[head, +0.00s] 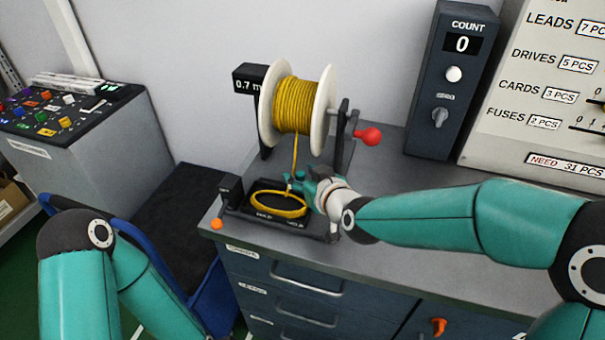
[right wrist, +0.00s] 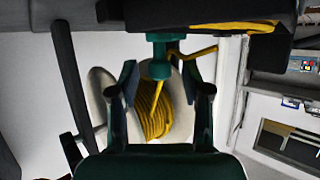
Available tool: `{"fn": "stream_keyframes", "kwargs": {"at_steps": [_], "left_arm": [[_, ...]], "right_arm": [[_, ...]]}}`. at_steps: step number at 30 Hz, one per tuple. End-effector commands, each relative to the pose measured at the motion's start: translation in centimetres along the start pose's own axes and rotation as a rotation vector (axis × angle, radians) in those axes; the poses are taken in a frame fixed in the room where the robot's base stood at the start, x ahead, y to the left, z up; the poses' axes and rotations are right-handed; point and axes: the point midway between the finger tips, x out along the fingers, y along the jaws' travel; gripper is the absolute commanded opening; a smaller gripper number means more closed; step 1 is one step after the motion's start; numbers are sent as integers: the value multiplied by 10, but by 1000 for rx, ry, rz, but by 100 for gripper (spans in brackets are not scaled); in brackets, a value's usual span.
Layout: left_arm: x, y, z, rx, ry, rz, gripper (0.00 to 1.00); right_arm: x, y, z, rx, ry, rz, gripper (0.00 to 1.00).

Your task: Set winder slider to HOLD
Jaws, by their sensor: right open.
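The winder (head: 325,110) stands on the grey bench with a white-flanged spool of yellow cable (head: 292,105). A dark tray (head: 232,207) in front of it holds a loop of yellow cable (head: 278,207); the small lettering on its front edge is hard to read. My right gripper (head: 300,186) is open at the tray's back right. In the right wrist view, a teal knob-like part (right wrist: 158,62) stands between the open fingers, apart from both; I cannot tell if it is the slider. The spool (right wrist: 152,112) shows behind it. My left gripper is out of view.
A red crank knob (head: 368,136) sticks out right of the spool. An orange knob (head: 217,224) is at the tray's left. A COUNT box (head: 450,85) and a parts board (head: 545,90) stand at the back right. A button console (head: 70,120) is at the left.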

Motion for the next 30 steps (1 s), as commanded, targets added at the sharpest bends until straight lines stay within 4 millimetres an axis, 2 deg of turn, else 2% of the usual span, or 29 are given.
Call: {"fn": "stream_keyframes", "kwargs": {"at_steps": [8,15,17,26,30], "left_arm": [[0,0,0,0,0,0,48],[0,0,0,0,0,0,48],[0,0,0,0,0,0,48],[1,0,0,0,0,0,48],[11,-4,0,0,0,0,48]], "right_arm": [[1,0,0,0,1,0,48],[1,0,0,0,0,0,8],[1,0,0,0,0,0,0],[1,0,0,0,1,-1,0],[1,-2,3,-5,4,-15,0]]}}
